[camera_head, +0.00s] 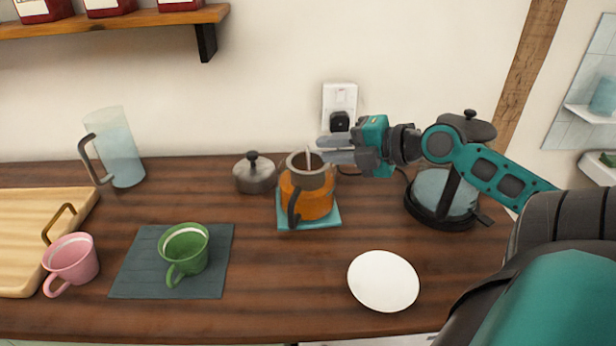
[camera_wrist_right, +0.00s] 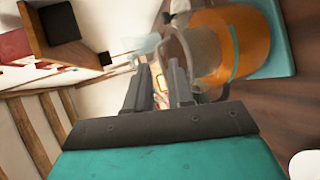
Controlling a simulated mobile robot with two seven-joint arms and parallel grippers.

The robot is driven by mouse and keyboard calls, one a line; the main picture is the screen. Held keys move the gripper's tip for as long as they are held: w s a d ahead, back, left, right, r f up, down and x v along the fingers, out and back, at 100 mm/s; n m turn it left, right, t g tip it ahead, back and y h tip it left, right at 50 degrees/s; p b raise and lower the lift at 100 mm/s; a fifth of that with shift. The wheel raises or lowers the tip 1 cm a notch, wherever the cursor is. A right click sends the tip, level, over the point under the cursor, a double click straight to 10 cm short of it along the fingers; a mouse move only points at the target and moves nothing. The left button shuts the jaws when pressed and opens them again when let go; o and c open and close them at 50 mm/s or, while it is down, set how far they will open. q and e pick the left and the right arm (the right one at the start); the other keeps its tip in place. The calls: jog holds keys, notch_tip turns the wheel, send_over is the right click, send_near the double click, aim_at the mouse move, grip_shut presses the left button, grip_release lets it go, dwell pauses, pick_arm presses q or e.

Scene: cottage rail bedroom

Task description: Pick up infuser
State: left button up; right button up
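The infuser shows as a thin pale upright handle (camera_head: 308,159) sticking out of the open top of the orange teapot (camera_head: 310,203); the rest of it is hidden inside. The teapot has a grey metal collar and a dark handle, and stands on a teal mat (camera_head: 331,221). My right gripper (camera_head: 322,150) comes in from the right, level with the teapot's top, its fingers apart and pointing left at the handle. In the right wrist view its fingers (camera_wrist_right: 158,78) show a gap, with the teapot (camera_wrist_right: 240,45) beside them. My left gripper is not in view.
A grey lid (camera_head: 255,175) sits left of the teapot, a kettle (camera_head: 445,195) to the right. A white plate (camera_head: 383,281), green cup (camera_head: 184,250), pink cup (camera_head: 72,261), glass jug (camera_head: 118,150) and cutting board (camera_head: 25,225) stand around. A socket (camera_head: 340,98) is behind.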

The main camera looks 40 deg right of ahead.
aim_at(308, 151)
jog(key=shift+a+p+x, duration=0.15)
jog(key=shift+p+x, duration=0.05)
jog(key=shift+x, duration=0.75)
jog(key=shift+a+p+x, duration=0.15)
jog(key=shift+x, duration=0.8)
jog(key=shift+w+a+f, duration=0.25)
jog(key=shift+w+f, duration=0.1)
jog(key=shift+w, duration=0.25)
grip_shut()
